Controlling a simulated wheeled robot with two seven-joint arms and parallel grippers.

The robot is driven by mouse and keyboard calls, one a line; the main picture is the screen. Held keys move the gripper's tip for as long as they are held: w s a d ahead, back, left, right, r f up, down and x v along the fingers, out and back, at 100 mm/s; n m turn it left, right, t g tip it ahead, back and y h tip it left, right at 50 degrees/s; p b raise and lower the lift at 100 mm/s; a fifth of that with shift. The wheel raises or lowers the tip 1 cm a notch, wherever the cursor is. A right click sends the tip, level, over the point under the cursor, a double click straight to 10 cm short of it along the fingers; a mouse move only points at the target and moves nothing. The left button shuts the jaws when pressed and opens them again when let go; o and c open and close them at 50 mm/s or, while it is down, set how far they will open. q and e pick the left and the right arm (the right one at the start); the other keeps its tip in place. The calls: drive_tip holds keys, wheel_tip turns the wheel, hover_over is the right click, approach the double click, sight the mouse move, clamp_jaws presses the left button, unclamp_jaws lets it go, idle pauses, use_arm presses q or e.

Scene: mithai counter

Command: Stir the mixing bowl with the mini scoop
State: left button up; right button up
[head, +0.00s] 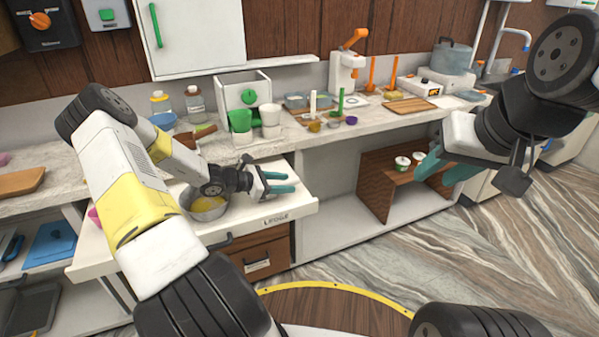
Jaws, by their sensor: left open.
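The mixing bowl (207,210) is a grey metal bowl with yellow contents. It sits on the pulled-out white shelf at the left, partly hidden behind my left arm. My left gripper (290,182) is open, with teal fingers, just right of the bowl and over the shelf's right part. Nothing shows between its fingers. My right gripper (436,178) hangs at the right, in front of the wooden cubby and far from the bowl. Its teal fingers look apart and empty. I cannot pick out the mini scoop with certainty.
Small cups (315,127), a purple cup (351,121) and upright green (340,102) and white things stand on the back counter. A white dispenser (243,92) with green and white cups stands left of them. A wooden cubby (377,185) is below the counter.

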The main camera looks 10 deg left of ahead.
sight(285, 184)
use_arm(q)
drive_tip(key=v, duration=0.4)
drive_tip(key=shift+s+f, duration=0.15)
drive_tip(key=shift+s+a, duration=0.1)
drive_tip(key=shift+s, duration=0.1)
drive_tip(key=s+d+r+m+g+y, duration=0.25)
drive_tip(key=s+d+r+m, duration=0.25)
drive_tip(key=r+m, duration=0.25)
drive_tip(key=s+d+r+m+g+y, duration=0.1)
drive_tip(key=s+d+r+m+g, duration=0.2)
drive_tip(key=s+d+r+m, duration=0.45)
drive_tip(key=s+a+r+m+t+y, duration=0.1)
drive_tip(key=s+a+r+m+y, duration=0.1)
drive_tip(key=s+r+m, duration=0.2)
drive_tip(key=s+a+r+m+t+y, duration=0.1)
drive_tip(key=s+r+m, duration=0.4)
drive_tip(key=s+r, duration=0.6)
drive_tip(key=shift+s+a+t+y, duration=0.35)
drive_tip(key=shift+s+t+y, duration=0.2)
drive_tip(key=shift+s+y, duration=0.4)
drive_tip(key=shift+c, duration=0.5)
